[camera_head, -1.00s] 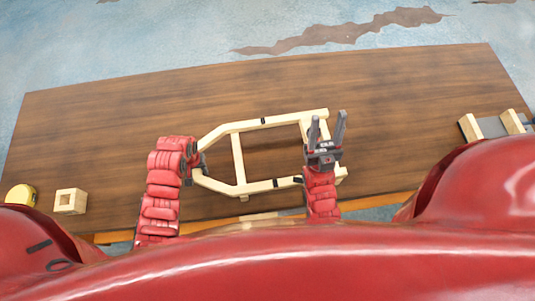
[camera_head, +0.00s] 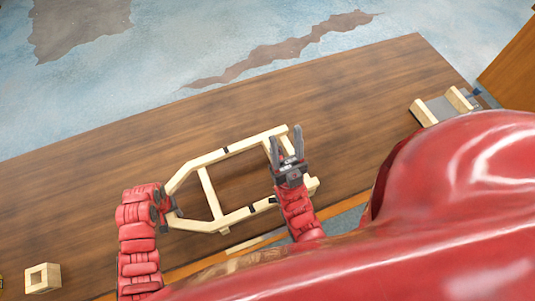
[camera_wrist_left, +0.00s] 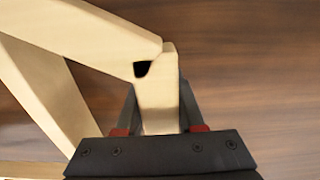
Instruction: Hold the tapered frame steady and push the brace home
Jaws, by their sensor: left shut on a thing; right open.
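The tapered frame (camera_head: 243,146) of pale wood lies on the table, its narrow end to the left. A crossbar (camera_head: 210,193), which may be the brace, spans its two long rails. My left gripper (camera_head: 168,206) is shut on the narrow end of the frame. The left wrist view shows the fingers on both sides of that end piece (camera_wrist_left: 157,105), near a dark notch. My right gripper (camera_head: 285,143) is open and empty over the wide right end, fingers pointing away from me. It hides part of the end bar and the near rail.
A small square wooden block (camera_head: 42,278) with a hole stands at the lower left. A grey holder with wooden bars (camera_head: 437,109) is at the right edge of the brown table (camera_head: 365,90). The table beyond the frame is clear.

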